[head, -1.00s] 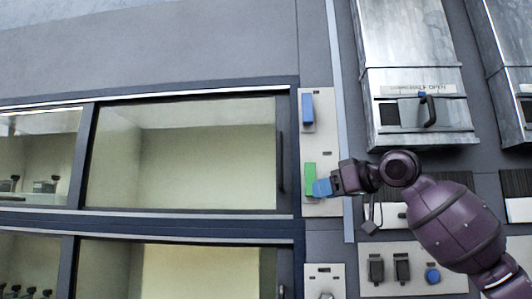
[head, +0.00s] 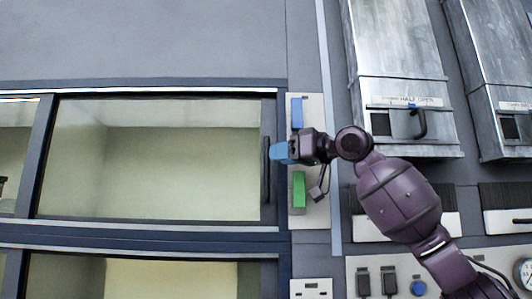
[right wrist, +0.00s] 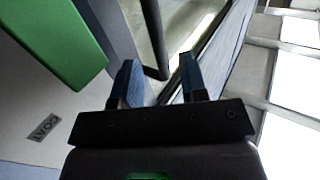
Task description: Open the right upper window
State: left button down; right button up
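The right upper window (head: 160,160) is a wide glass pane in a dark frame, and it looks closed. Its handle (head: 265,180) is a dark vertical bar at the pane's right edge. My right gripper (head: 278,152) has blue fingertips and is just right of the handle's upper half, pointing left at it. In the right wrist view my right gripper (right wrist: 160,82) is open, with a gap between its fingers. The handle (right wrist: 153,35) shows ahead, in line with the gap; whether it is between the fingertips I cannot tell. My left gripper is out of view.
A pale panel right of the window carries a blue block (head: 297,113) and a green block (head: 299,189); the green one (right wrist: 55,35) is close beside the gripper. A metal box labelled half open (head: 405,120) is further right. A lower window (head: 130,278) lies below.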

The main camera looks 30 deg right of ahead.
aim_at(267, 157)
jog(key=shift+p+x, duration=0.6)
jog(key=shift+x, duration=1.7)
jog(key=shift+c, duration=0.5)
grip_shut()
